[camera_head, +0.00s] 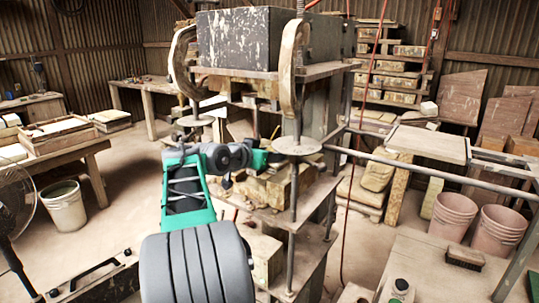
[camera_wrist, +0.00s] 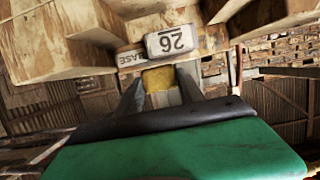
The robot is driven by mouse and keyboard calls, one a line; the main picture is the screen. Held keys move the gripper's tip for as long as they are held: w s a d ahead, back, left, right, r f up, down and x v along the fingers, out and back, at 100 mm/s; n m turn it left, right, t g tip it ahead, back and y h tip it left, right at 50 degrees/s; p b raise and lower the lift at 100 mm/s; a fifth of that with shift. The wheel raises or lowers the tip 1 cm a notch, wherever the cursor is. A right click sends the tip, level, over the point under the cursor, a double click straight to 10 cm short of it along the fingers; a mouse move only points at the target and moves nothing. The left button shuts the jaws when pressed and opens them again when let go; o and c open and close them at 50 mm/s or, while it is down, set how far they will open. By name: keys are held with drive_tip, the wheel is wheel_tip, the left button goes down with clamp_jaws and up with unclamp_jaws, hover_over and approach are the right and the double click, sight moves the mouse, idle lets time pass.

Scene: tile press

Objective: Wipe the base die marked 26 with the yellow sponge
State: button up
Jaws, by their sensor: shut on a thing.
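In the wrist view, a pale plate marked 26 (camera_wrist: 172,40) appears upside down, just beyond my fingertips. A strip lettered BASE (camera_wrist: 131,57) is beside it. The yellow sponge (camera_wrist: 161,80) is held between the two fingers of my gripper (camera_wrist: 160,88), close to the plate; I cannot tell whether it touches the die. In the head view, my gripper (camera_head: 268,158) reaches into the tile press (camera_head: 305,72) from the left, under its upper plate. The sponge and the die's marking cannot be made out there.
Press rods and a round disc (camera_head: 297,145) stand close to my gripper. A lower shelf (camera_head: 290,218) lies below it. In the wrist view, worn wooden blocks (camera_wrist: 55,42) flank the marked plate. Buckets (camera_head: 453,215) and a brush (camera_head: 465,257) are at the right; a workbench is at the left.

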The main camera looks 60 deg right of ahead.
drive_tip(key=shift+w+a+f+b, duration=0.1)
drive_tip(key=shift+a+b, duration=0.2)
drive_tip(key=shift+a, duration=0.35)
drive_tip(key=shift+w+a+f+b, duration=0.1)
drive_tip(key=shift+a+b, duration=0.2)
drive_tip(key=shift+a, duration=0.3)
drive_tip(key=shift+a+f, duration=0.1)
drive_tip(key=shift+a, duration=0.15)
drive_tip(key=shift+w+a+b, duration=0.2)
drive_tip(key=shift+a+b, duration=0.3)
drive_tip(key=shift+a, duration=0.5)
drive_tip(key=shift+r, duration=0.2)
drive_tip(key=shift+r+p, duration=0.4)
drive_tip(key=shift+r, duration=0.25)
drive_tip(key=shift+r, duration=0.15)
